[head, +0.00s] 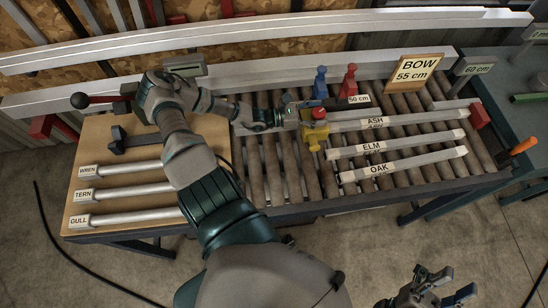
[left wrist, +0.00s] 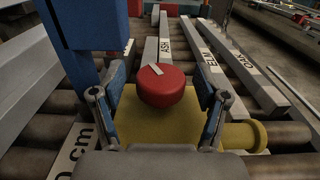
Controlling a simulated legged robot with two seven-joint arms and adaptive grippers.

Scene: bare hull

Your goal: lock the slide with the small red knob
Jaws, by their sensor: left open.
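The small red knob (head: 319,113) sits on top of the yellow slide (head: 314,138), beside the roller bed's rail. In the left wrist view the knob (left wrist: 163,88) is round, with a pale mark on its top. The yellow slide (left wrist: 145,120) is under it. My left gripper (head: 304,114) reaches in from the left at the knob. In the left wrist view its open fingers (left wrist: 160,95) stand on either side of the knob, with visible gaps; I see no grip on it. My right gripper (head: 440,286) is open and empty at the bottom right, away from the bench.
A blue clamp (head: 320,82) and a red clamp (head: 349,82) stand just behind the knob. Bars labelled ASH (head: 400,120), ELM (head: 396,145) and OAK (head: 402,164) lie on the rollers to the right. A BOW 55 cm sign (head: 413,72) stands behind.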

